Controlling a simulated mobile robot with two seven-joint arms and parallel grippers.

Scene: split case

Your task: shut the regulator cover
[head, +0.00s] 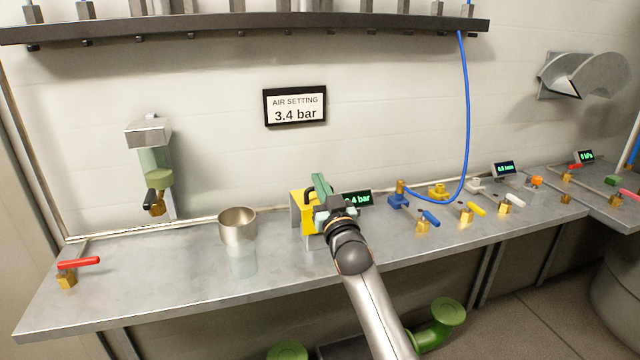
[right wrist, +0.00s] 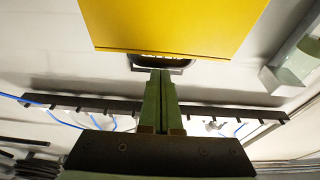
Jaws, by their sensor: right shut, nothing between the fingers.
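The yellow regulator cover (head: 298,212) stands on the bench at the middle, partly hidden behind my right gripper (head: 320,187). A black handle (head: 308,194) shows at its edge. In the right wrist view the cover (right wrist: 175,25) fills the top as a flat yellow panel, with a dark handle (right wrist: 160,65) below its edge. My right gripper's green fingers (right wrist: 160,75) are shut together with nothing between them. Their tips are at the handle; I cannot tell whether they touch it. A display (head: 357,199) beside the gripper reads "4 bar", its left part hidden. My left gripper is not in view.
A metal cup (head: 238,226) stands left of the regulator. A red-handled valve (head: 70,270) is at the far left. Several coloured valves and a blue hose (head: 467,120) are to the right. A wall sign (head: 295,107) reads "AIR SETTING 3.4 bar".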

